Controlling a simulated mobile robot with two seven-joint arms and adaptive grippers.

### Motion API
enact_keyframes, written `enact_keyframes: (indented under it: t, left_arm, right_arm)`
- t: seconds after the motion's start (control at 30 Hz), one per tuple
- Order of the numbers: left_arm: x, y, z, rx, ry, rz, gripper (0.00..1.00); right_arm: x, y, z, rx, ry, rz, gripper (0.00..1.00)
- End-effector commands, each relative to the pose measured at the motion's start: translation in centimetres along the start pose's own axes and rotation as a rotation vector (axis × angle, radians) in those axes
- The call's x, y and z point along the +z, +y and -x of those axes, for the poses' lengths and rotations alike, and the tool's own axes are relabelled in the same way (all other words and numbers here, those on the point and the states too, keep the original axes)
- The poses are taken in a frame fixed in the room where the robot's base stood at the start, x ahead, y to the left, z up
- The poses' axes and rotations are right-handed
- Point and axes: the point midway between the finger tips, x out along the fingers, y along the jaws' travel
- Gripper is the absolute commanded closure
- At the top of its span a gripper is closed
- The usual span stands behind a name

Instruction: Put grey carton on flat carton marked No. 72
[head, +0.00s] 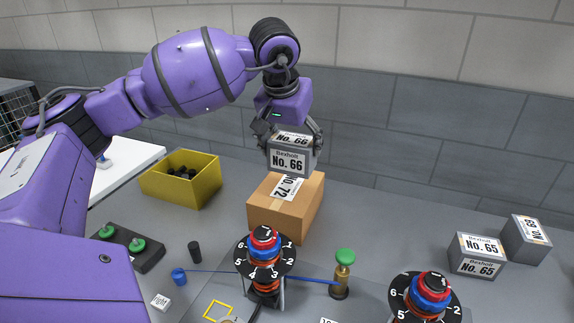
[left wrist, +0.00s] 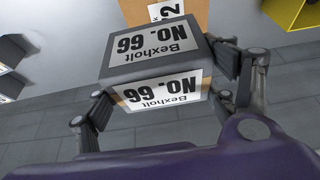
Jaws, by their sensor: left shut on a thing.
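My left gripper (head: 291,135) is shut on a grey carton (head: 276,157) with white labels reading "Bexholt No. 66". The grey carton also shows upside down in the left wrist view (left wrist: 112,68), between the two fingers (left wrist: 168,92). In the head view the carton is in front of and over the back part of a brown flat carton (head: 265,212) marked No. 72. The flat carton's label is partly covered by the grey one. Whether the two cartons touch, I cannot tell. The flat carton shows in part at the top of the left wrist view (left wrist: 133,12). My right gripper is not in view.
Two more grey cartons, No. 65 (head: 477,256) and No. 69 (head: 526,239), stand at the right. A yellow bin (head: 181,194) with dark parts is left of the flat carton. Numbered dial posts (head: 265,254) and a green-topped brass piece (head: 342,279) stand in front. A wall rises behind.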

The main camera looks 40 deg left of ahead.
Motion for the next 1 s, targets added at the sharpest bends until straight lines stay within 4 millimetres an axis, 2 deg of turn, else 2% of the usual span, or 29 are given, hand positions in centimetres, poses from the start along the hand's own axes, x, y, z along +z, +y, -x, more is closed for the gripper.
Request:
enact_keyframes:
  t: [0.1,0.2,0.53,0.7,1.0]
  left_arm:
    - [-0.4,-1.0,-2.8,0.001,-0.003,0.002,0.59]
    - [-0.8,-1.6,-4.3,0.001,-0.001,0.001,0.59]
    - [-1.3,-2.6,-7.0,0.0,-0.002,0.0,0.59]
    - [-0.3,-2.4,-9.2,0.002,0.0,-0.002,0.59]
    - [-0.2,-2.5,-9.5,0.001,0.001,-0.001,0.59]
  right_arm:
    - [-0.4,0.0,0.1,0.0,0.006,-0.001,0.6]
    - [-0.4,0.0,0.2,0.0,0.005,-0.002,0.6]
    - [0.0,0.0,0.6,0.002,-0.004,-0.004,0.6]
    - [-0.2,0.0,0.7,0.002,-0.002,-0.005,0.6]
    - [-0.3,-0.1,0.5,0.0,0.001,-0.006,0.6]
